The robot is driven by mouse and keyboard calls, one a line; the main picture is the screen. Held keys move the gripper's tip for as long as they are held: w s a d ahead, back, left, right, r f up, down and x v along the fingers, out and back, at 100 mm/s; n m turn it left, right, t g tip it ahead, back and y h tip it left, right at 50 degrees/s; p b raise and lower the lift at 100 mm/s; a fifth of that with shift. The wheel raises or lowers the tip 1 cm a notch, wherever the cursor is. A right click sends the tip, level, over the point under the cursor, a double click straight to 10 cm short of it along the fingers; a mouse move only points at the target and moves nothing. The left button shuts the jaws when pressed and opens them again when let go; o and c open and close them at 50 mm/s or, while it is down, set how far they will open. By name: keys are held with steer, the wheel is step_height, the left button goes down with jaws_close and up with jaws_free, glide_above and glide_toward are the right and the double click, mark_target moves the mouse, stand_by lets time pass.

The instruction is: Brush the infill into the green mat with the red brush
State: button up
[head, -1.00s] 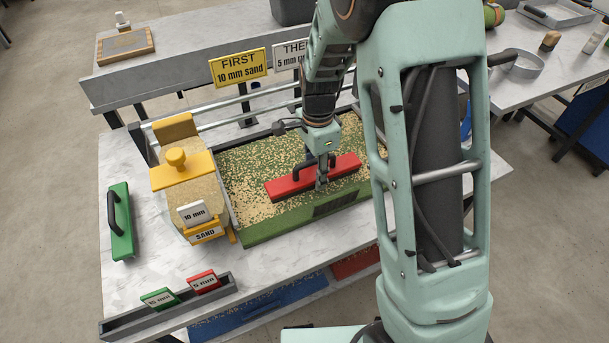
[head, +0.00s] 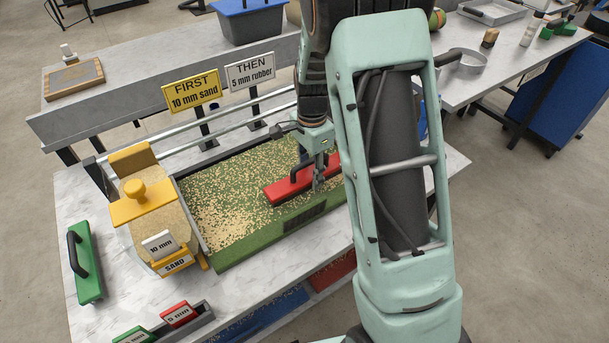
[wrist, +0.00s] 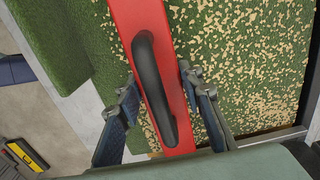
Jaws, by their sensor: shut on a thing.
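The red brush (head: 297,182) with a black handle lies across the right part of the green mat (head: 228,243), down at the infill. The infill (head: 222,205), pale tan grains, is scattered over the mat, thicker toward the left and front. My gripper (head: 318,181) is shut on the brush. In the wrist view the fingers of my gripper (wrist: 160,105) stand on both sides of the red brush (wrist: 150,30) and its black handle (wrist: 155,85). My arm hides the mat's right end in the head view.
The yellow sand spreader (head: 142,205), marked 10 mm, stands at the mat's left. A green brush (head: 86,262) lies left of it. Signs reading FIRST 10 mm sand (head: 192,92) and THEN 5 mm rubber (head: 250,72) stand behind. A gauge rack (head: 195,325) is at the front.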

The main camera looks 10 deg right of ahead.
mark_target(300, 177)
steer(key=shift+a, duration=0.1)
steer(key=shift+s+a+p, duration=0.15)
steer(key=shift+s+a, duration=0.15)
steer(key=shift+a, duration=0.4)
steer(key=shift+s+a+p, duration=0.15)
steer(key=shift+s+a, duration=0.15)
steer(key=shift+a, duration=0.4)
steer(key=shift+w+d, duration=0.35)
steer(key=shift+d, duration=0.45)
steer(key=shift+w+d, duration=0.3)
steer(key=shift+d, duration=0.45)
steer(key=shift+a, duration=0.15)
steer(key=shift+w+a+p, duration=0.2)
steer(key=shift+a+p, duration=0.65)
steer(key=shift+a, duration=3.5)
steer(key=shift+w+a+p, duration=0.2)
steer(key=shift+a+p, duration=0.6)
steer(key=shift+a, duration=3.55)
